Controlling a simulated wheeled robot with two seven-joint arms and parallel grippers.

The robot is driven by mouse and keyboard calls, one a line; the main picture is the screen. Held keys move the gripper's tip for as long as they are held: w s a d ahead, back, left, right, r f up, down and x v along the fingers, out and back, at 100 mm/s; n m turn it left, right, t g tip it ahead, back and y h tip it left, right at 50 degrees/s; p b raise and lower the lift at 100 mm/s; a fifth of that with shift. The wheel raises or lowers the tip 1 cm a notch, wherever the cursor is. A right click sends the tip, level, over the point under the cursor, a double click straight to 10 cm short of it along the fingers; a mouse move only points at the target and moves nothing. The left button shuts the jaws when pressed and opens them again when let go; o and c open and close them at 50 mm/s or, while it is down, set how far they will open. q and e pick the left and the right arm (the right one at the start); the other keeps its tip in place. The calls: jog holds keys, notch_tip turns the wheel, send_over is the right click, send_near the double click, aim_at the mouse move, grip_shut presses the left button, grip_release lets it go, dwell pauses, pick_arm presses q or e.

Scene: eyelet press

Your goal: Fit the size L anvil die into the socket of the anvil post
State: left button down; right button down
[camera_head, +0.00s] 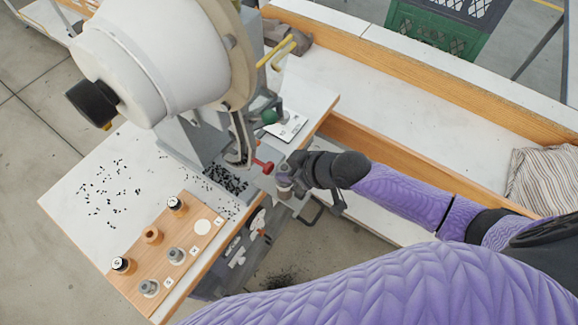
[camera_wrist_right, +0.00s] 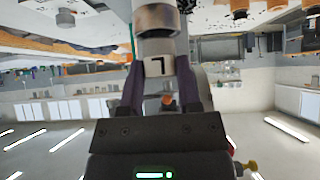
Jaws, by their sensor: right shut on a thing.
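The size L anvil die (camera_wrist_right: 158,66) is a grey metal piece with a white label, its L upside down in the right wrist view. My right gripper (camera_wrist_right: 158,92) is shut on it, one finger on each side. In the head view my right gripper (camera_head: 296,177) is at the press's front, beside a grey upright cylinder (camera_head: 284,182). In the wrist view a wider worn metal cylinder (camera_wrist_right: 156,18) lies directly beyond the die, in line with it. I cannot tell whether the die is seated in the anvil post's socket, which is hidden. My left gripper is not in view.
The white press housing (camera_head: 150,50) stands over the white bench (camera_head: 110,165). A wooden die board (camera_head: 130,292) at the front holds several dies; its white spot by the L label (camera_head: 202,227) is empty. Black eyelets are scattered around.

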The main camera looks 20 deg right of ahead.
aim_at(289, 170)
jog(key=shift+f, duration=0.1)
dwell(0.3)
jog(key=shift+f+b, duration=0.5)
jog(key=shift+f, duration=0.25)
jog(key=shift+c, duration=1.1)
grip_release()
notch_tip(289, 170, up, 5)
jog(key=p, duration=0.5)
jog(key=shift+r, duration=0.1)
